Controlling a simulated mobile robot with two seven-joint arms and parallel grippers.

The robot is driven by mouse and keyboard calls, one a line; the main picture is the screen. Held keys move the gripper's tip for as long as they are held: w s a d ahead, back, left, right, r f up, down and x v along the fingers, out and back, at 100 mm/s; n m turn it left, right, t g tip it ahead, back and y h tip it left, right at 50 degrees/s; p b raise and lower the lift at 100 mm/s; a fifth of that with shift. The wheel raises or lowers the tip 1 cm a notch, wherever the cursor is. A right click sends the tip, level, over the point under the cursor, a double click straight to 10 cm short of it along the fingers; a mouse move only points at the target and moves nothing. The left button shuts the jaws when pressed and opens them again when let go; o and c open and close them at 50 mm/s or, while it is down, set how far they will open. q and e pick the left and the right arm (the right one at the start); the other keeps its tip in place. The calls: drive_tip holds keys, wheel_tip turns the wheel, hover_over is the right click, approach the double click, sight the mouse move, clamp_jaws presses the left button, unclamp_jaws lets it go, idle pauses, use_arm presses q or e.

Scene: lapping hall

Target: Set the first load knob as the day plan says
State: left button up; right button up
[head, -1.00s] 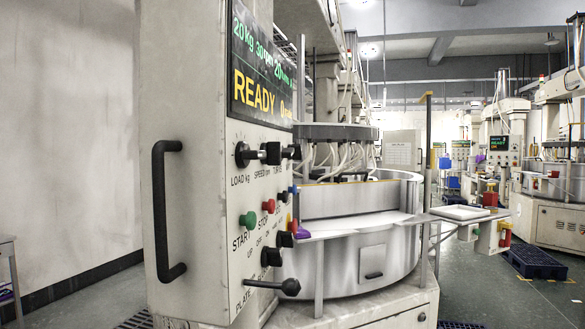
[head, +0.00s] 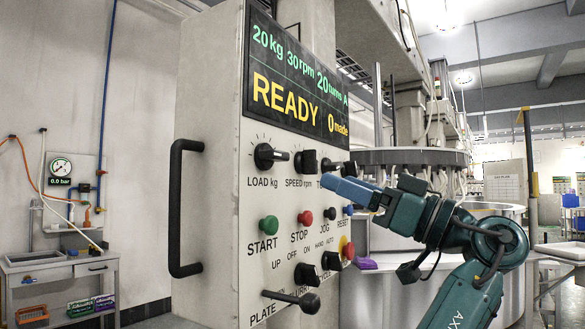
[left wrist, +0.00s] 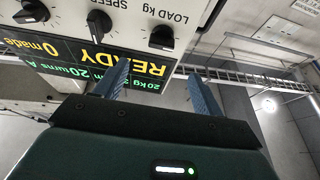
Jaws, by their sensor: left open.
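The load knob (head: 265,156), black and labelled LOAD kg, is the leftmost of the upper knob row on the white panel. It also shows upside down in the left wrist view (left wrist: 162,38). The display (head: 295,80) reads 20 kg, 30 rpm, 20 turns A, READY, 0 made. My left gripper (head: 333,187) has blue fingers and is in front of the panel, right of and below the load knob, apart from it. In the left wrist view the fingers (left wrist: 160,68) are open and empty, with the knob beyond them. My right gripper is out of view.
The speed knob (head: 306,161) is close beside the load knob; the third knob is partly hidden by my arm. Below are the green START button (head: 268,225) and red STOP button (head: 305,217). A black handle (head: 185,210) juts out left. A pale sheet (head: 503,188) hangs behind, too small to read.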

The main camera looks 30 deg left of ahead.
sight(283, 157)
use_arm(q)
drive_tip(key=p+x, duration=0.1)
drive_tip(key=x, duration=1.2)
drive_tip(key=shift+s+a, duration=0.1)
drive_tip(key=shift+s, duration=0.05)
drive_tip(key=c, duration=1)
drive_tip(key=shift+o, duration=0.2)
